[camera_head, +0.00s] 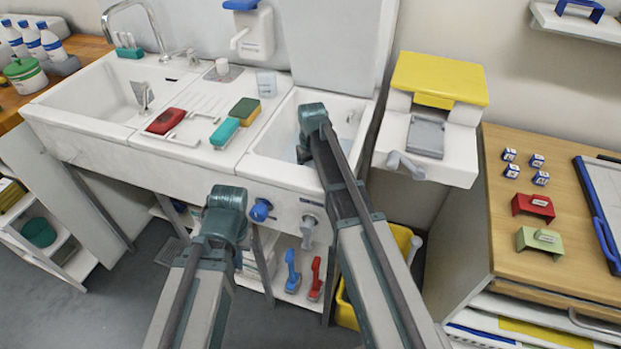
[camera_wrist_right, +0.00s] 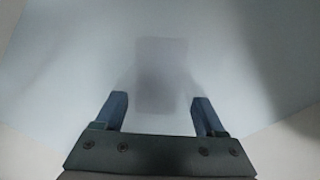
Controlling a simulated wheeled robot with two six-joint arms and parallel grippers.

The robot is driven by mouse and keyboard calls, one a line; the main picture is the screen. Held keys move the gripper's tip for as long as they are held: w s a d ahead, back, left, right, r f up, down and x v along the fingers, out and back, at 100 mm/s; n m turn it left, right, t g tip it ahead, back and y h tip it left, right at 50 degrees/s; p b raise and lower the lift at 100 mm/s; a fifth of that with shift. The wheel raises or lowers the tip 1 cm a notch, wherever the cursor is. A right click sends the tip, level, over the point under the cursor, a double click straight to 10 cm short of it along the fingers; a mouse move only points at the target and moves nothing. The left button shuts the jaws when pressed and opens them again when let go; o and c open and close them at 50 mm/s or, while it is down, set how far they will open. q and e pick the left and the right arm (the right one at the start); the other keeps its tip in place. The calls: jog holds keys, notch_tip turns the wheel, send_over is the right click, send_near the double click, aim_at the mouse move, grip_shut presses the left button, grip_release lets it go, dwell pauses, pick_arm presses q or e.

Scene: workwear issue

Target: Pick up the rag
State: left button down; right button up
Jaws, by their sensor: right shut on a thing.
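My right arm reaches into the right basin (camera_head: 362,107) of the sink in the head view, and the arm hides its jaws there.
A red block (camera_head: 165,121), a teal block (camera_head: 224,132) and a green-and-yellow sponge (camera_head: 245,111) lie on the sink's middle ledge. A yellow-lidded dispenser (camera_head: 440,75) stands right of the sink. A wooden cabinet (camera_head: 570,240) with small boxes stands further right.

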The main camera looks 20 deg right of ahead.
notch_tip(320, 180, up, 10)
jog(key=p, duration=1)
